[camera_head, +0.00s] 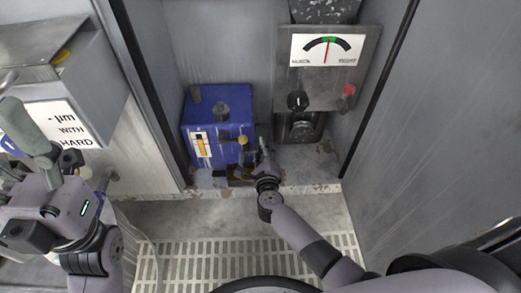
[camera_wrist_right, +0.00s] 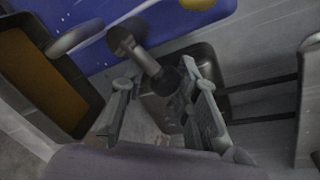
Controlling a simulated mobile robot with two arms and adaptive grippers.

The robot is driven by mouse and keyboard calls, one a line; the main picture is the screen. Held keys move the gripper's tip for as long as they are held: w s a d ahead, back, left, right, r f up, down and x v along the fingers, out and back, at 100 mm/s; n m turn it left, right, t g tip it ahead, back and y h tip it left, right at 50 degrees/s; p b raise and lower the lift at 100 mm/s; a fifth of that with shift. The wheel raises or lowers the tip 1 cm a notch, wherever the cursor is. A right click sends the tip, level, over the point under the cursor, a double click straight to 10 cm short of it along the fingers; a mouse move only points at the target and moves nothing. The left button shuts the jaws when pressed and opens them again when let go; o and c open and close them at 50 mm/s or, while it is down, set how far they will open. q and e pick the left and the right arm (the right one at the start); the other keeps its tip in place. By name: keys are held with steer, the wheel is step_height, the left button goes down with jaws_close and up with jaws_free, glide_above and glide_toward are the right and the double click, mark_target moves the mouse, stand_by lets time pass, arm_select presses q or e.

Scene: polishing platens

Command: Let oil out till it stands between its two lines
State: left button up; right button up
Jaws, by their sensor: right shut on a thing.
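A blue oil tank (camera_head: 230,105) stands in the cabinet bay. Its sight gauge (camera_head: 202,145) has a white plate and a yellow-amber column; where the level stands against the lines is too small to read. My right gripper (camera_head: 263,160) is at the tank's lower right. In the right wrist view, its fingers (camera_wrist_right: 155,88) are shut on a dark tap handle (camera_wrist_right: 148,62) at the front of the blue tank (camera_wrist_right: 95,45). A tray of brown oil (camera_wrist_right: 38,80) shows at the left there. My left gripper (camera_head: 62,165) is at far left, away from the tank; its jaws are unclear.
A grey panel with a dial (camera_head: 327,50), a black knob (camera_head: 298,101) and a red button (camera_head: 348,90) stands right of the tank. A yellow knob (camera_head: 243,140) shows at the tank's front. Cabinet walls flank the bay. A slotted floor grate (camera_head: 200,260) lies in front.

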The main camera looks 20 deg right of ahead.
steer(key=o, duration=0.7)
steer(key=shift+s+a+f+y, duration=0.25)
steer(key=shift+a+f, duration=0.3)
steer(key=shift+a, duration=0.3)
steer(key=shift+c, duration=0.2)
steer(key=o, duration=0.5)
steer(key=shift+w+a+r, duration=0.15)
steer(key=shift+w+a, duration=0.05)
steer(key=o, duration=0.6)
steer(key=shift+d+r, duration=0.1)
steer(key=shift+d, duration=0.2)
steer(key=v, duration=1.2)
steer(key=shift+c, duration=0.3)
